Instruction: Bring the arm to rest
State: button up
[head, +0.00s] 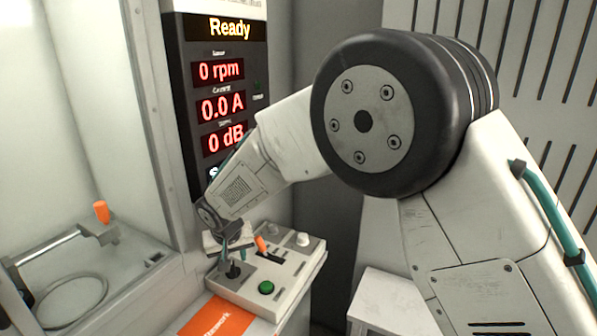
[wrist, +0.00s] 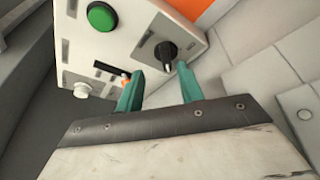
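My arm reaches from the right side of the head view down to the control box. My gripper (head: 234,258) is low over the box at its left end. In the wrist view the two teal fingers of my gripper (wrist: 157,75) stand apart with a gap between them. The black knob (wrist: 166,52) is near the tip of the right finger, and I cannot tell if they touch. In the head view the knob (head: 233,270) sits under the gripper. No object is held between the fingers.
A display panel (head: 218,95) reads Ready, 0 rpm, 0.0 A, 0 dB. A glass-walled chamber with an orange-handled clamp (head: 101,212) is at left. A white stool (head: 390,305) stands right.

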jog(key=shift+s+d+f+g+h, duration=0.25)
jog(key=shift+s+d+f, duration=0.2)
jog(key=shift+s+d, duration=0.15)
jog(key=shift+s+d+f+g+h, duration=0.15)
jog(key=shift+s+d+f+h, duration=0.1)
jog(key=shift+s+d+f, duration=0.25)
jog(key=d, duration=0.1)
jog(key=s+d, duration=0.1)
jog(key=d+r, duration=0.1)
jog(key=shift+s+d+n+g+h, duration=0.1)
jog(key=shift+s+n+g+h, duration=0.2)
jog(key=shift+s+n, duration=0.1)
jog(key=s+d+r+g, duration=0.1)
jog(key=s+d+r, duration=0.25)
jog(key=d, duration=0.45)
jog(key=s+d+r+g+h, duration=0.1)
jog(key=s+d+r, duration=0.2)
jog(key=d+r, duration=0.35)
jog(key=s+d+r+g, duration=0.1)
jog(key=s+d+r, duration=0.2)
jog(key=d, duration=0.6)
jog(key=s+d+r+m+t, duration=0.1)
jog(key=s+d+r+m, duration=0.2)
jog(key=s+d, duration=0.6)
jog(key=s+d+r+m+t+y, duration=0.1)
jog(key=s+d+r+m, duration=0.2)
jog(key=s+d, duration=0.6)
jog(key=shift+s+d+r, duration=0.15)
jog(key=shift+d+r, duration=0.9)
